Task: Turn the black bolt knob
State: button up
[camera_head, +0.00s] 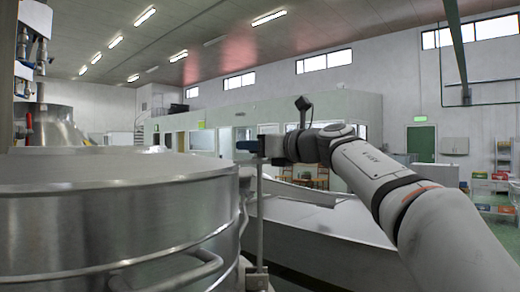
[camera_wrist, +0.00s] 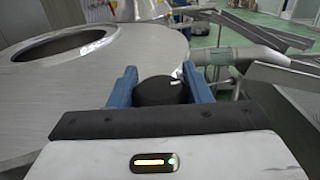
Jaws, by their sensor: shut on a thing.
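The black bolt knob (camera_wrist: 160,92) is a dark rounded piece between the two blue fingers of my gripper (camera_wrist: 160,86) in the wrist view. The gripper is shut on it, with one finger at each side. The knob sits at the edge of the steel vat lid. In the head view my gripper (camera_head: 250,146) reaches in from the right to beside the steel vat (camera_head: 120,215). The knob cannot be made out there.
In the wrist view the flat steel lid (camera_wrist: 60,90) has a round opening (camera_wrist: 65,43) at upper left. Pipes (camera_wrist: 235,56) run to the right of the fingers. In the head view a long metal trough (camera_head: 310,235) lies below my arm.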

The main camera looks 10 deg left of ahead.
jog(key=n+g+y+p, duration=0.1)
jog(key=n+g, duration=0.1)
jog(key=n+g+y+p, duration=0.1)
jog(key=g+p, duration=0.1)
jog(key=g, duration=0.1)
jog(key=shift+a+n+g, duration=0.15)
jog(key=shift+n+g, duration=0.15)
jog(key=shift+n, duration=0.1)
jog(key=n+g+p, duration=0.1)
jog(key=g, duration=0.1)
jog(key=n+g+p, duration=0.2)
jog(key=g+p, duration=0.1)
jog(key=shift+s+n+g, duration=0.25)
jog(key=shift+n+g, duration=0.05)
jog(key=n+g+p, duration=0.2)
jog(key=g, duration=0.1)
jog(key=n+g+h+p, duration=0.1)
jog(key=g+p, duration=0.1)
jog(key=shift+s, duration=0.3)
jog(key=n+g+p, duration=0.1)
jog(key=n+g+h+p, duration=0.1)
jog(key=shift+s+f+g+h+p, duration=0.2)
jog(key=shift+g+h+p, duration=0.1)
jog(key=shift+g+p, duration=0.1)
jog(key=shift+f+n+g, duration=0.1)
jog(key=shift+n+g, duration=0.2)
jog(key=o, duration=1)
jog(key=shift+s, duration=0.15)
jog(key=shift+r, duration=0.2)
